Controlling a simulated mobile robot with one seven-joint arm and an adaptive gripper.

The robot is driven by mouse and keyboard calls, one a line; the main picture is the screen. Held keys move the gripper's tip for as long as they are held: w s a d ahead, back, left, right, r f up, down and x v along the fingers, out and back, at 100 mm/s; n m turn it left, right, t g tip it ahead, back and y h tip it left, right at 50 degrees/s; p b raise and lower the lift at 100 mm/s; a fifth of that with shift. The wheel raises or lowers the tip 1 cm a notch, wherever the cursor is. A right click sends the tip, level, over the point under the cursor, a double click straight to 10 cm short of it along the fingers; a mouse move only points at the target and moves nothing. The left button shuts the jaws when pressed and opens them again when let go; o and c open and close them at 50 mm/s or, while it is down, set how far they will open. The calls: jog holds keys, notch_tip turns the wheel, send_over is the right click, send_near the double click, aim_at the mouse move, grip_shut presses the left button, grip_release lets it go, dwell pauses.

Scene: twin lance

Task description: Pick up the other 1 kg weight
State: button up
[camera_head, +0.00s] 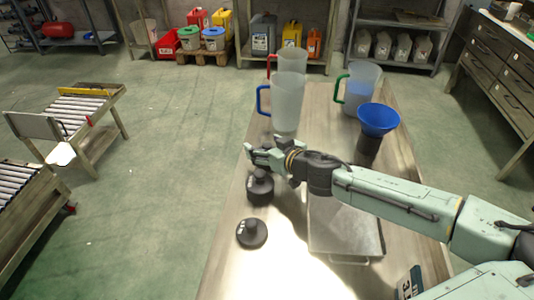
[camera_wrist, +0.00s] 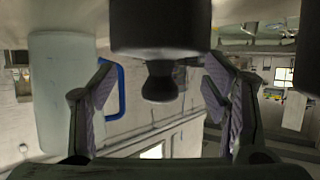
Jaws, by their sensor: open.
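Two black knobbed weights stand on the table (camera_head: 226,275) in the head view. The farther weight (camera_head: 260,190) is just below my gripper (camera_head: 262,156); the nearer weight (camera_head: 251,234) is lower and wider-looking. Their markings are too small to read. In the wrist view a dark weight (camera_wrist: 160,32) fills the top, its knob pointing down in the picture. The knob lies between the two spread fingers of my gripper (camera_wrist: 158,95), with gaps on both sides. My gripper is open and holds nothing.
Clear jugs with a blue handle (camera_head: 288,100), a red handle (camera_head: 293,62) and a green handle (camera_head: 362,85) stand at the far end. A blue funnel (camera_head: 378,118) sits on a dark holder. A metal tray (camera_head: 340,232) lies under my arm. The table's near left is clear.

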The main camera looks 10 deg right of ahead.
jog(key=shift+x, duration=1.35)
jog(key=shift+c, duration=0.5)
jog(key=shift+r, duration=0.1)
jog(key=c, duration=0.8)
jog(key=shift+s+d, duration=0.1)
grip_shut()
